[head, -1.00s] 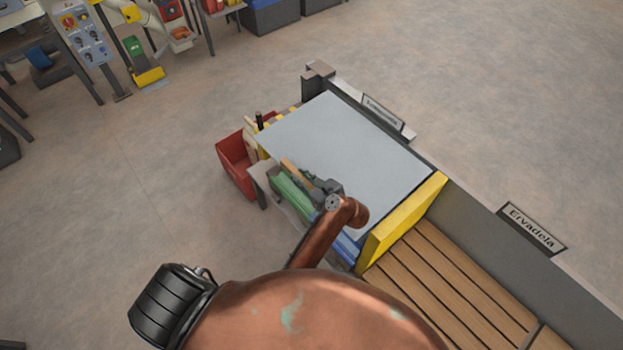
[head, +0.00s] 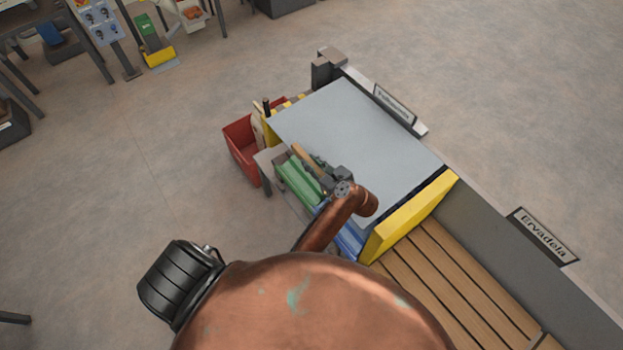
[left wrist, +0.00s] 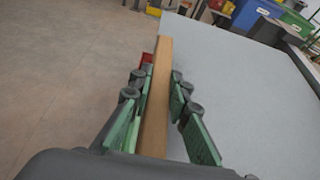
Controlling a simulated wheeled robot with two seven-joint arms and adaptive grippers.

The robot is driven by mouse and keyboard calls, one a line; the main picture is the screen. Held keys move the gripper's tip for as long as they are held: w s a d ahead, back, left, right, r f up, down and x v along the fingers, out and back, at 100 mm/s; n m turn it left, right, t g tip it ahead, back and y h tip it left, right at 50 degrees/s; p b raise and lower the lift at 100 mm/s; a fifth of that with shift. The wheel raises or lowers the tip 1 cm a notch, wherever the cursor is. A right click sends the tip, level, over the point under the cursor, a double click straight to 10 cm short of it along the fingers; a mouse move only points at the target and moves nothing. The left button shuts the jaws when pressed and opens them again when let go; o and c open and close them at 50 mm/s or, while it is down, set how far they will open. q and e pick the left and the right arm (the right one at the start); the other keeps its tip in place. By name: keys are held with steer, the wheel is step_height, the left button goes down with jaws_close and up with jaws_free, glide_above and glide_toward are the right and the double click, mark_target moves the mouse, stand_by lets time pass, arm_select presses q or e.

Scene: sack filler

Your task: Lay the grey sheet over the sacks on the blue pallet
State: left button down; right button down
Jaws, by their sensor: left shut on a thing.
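The grey sheet (head: 355,135) lies spread and nearly flat over the load between the dark side wall and the yellow board. A wooden bar (head: 302,154) runs along its near left edge; it also shows in the left wrist view (left wrist: 156,100). My left gripper (head: 324,178) is shut on this bar, its green fingers on both sides in the left wrist view (left wrist: 161,80). Green sacks (head: 297,184) show below the near edge. Blue material (head: 350,240) shows beside my arm; I cannot tell whether it is sack or pallet. My right gripper is out of view.
The yellow board (head: 412,218) stands at the sheet's right end, with wooden slats (head: 450,285) beyond it. A dark wall (head: 490,235) with name signs runs along the far side. A red bin (head: 240,150) stands at the left. Open floor lies left and beyond.

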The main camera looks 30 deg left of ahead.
arm_select(q)
steer(key=shift+f+b, duration=5.9)
steer(key=shift+f, duration=1.95)
steer(key=c, duration=1.7)
jaws_free()
steer(key=shift+c, duration=0.2)
steer(key=shift+s, duration=0.1)
